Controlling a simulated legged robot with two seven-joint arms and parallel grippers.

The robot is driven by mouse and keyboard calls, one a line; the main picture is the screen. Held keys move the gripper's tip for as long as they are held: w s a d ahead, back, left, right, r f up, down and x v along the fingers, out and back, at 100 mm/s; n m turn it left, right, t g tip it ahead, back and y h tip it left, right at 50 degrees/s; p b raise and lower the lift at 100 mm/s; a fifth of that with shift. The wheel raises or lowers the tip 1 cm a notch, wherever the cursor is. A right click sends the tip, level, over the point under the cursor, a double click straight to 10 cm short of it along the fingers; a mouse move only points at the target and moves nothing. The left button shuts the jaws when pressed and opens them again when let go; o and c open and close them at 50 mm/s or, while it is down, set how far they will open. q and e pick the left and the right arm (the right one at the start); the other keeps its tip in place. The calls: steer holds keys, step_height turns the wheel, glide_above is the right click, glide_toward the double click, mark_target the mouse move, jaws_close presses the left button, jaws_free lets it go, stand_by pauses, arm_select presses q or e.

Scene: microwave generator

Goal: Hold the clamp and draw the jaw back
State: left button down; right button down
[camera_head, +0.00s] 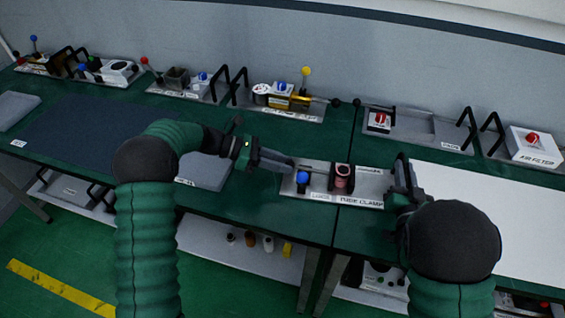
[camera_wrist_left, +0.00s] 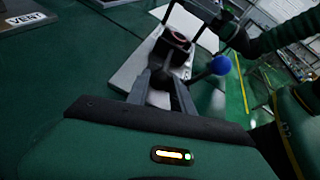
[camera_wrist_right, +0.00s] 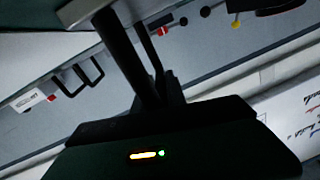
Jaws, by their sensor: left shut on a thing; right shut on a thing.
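The tube clamp (camera_head: 362,202) is a light grey plate on the green bench, with a copper-coloured tube (camera_head: 343,172) in a dark block and a blue ball knob (camera_head: 302,178). My left gripper (camera_head: 290,164) comes from the left and is shut at the clamp's left end. In the left wrist view its fingers (camera_wrist_left: 172,92) close on a dark knob (camera_wrist_left: 160,77), beside the blue ball. My right gripper (camera_head: 402,180) is shut on the black handle at the plate's right end. That handle (camera_wrist_right: 125,50) crosses the right wrist view. The jaw itself is mostly hidden.
A row of other units stands along the wall, including one with a yellow knob (camera_head: 306,71) and an air filter box (camera_head: 531,146). A white panel (camera_head: 480,210) lies to the right. Small parts sit on the lower shelf.

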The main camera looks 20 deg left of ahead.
arm_select(q)
steer(key=shift+a, duration=0.1)
arm_select(e)
steer(key=shift+s+a+f, duration=0.1)
steer(key=shift+f, duration=0.2)
arm_select(q)
steer(key=shift+s+a, duration=0.15)
steer(key=shift+a, duration=1.1)
steer(key=shift+s+a, duration=0.1)
steer(key=shift+a, duration=1.15)
steer(key=c, duration=1.1)
jaws_free()
arm_select(e)
steer(key=shift+r, duration=0.1)
steer(key=c, duration=1.8)
jaws_free()
arm_select(q)
steer(key=v, duration=1.1)
steer(key=shift+a, duration=0.35)
arm_select(e)
steer(key=o, duration=0.5)
steer(key=shift+w+d, duration=0.2)
steer(key=shift+d, duration=0.05)
